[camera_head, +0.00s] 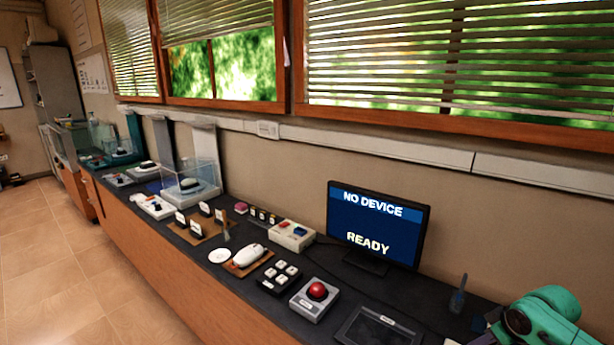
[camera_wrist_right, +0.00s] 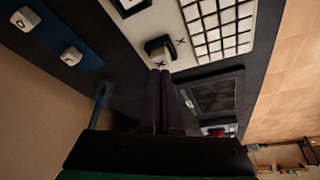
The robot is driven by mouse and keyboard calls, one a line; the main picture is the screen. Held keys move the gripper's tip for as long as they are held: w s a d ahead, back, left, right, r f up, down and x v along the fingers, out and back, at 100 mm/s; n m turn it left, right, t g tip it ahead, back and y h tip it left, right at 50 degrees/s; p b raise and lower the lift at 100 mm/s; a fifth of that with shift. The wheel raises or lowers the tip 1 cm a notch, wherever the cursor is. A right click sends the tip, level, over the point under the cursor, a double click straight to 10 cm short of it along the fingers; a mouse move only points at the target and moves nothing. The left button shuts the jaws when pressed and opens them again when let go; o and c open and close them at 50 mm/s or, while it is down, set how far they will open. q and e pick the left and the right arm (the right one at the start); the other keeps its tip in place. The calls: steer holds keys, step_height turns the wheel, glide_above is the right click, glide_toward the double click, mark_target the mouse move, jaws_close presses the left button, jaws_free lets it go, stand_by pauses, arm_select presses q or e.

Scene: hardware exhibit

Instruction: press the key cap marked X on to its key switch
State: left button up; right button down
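In the right wrist view, my right gripper (camera_wrist_right: 162,72) has its two dark fingers close together, with a small pale key cap (camera_wrist_right: 160,59) at their tips. A small dark mark shows on this cap, seemingly an X, and the fingers look shut on it. Just beyond the cap is a dark block, seemingly the key switch (camera_wrist_right: 158,45), on a pale keyboard panel. A printed X (camera_wrist_right: 181,40) is beside it. I cannot tell whether cap and switch touch. In the head view only my teal right arm shows, at the lower right; my left gripper is out of view.
Two other key caps, one (camera_wrist_right: 24,18) and another (camera_wrist_right: 71,56), lie on a blue strip. The panel carries a grid of pale keys (camera_wrist_right: 220,25). In the head view, a monitor (camera_head: 378,225) reading NO DEVICE and READY stands behind a red-button box (camera_head: 316,297) and a dark tablet (camera_head: 378,330).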

steer(key=shift+f, duration=0.75)
stand_by(0.3)
step_height(320, 180, up, 7)
steer(key=p, duration=0.8)
steer(key=shift+r, duration=0.15)
steer(key=shift+a, duration=0.1)
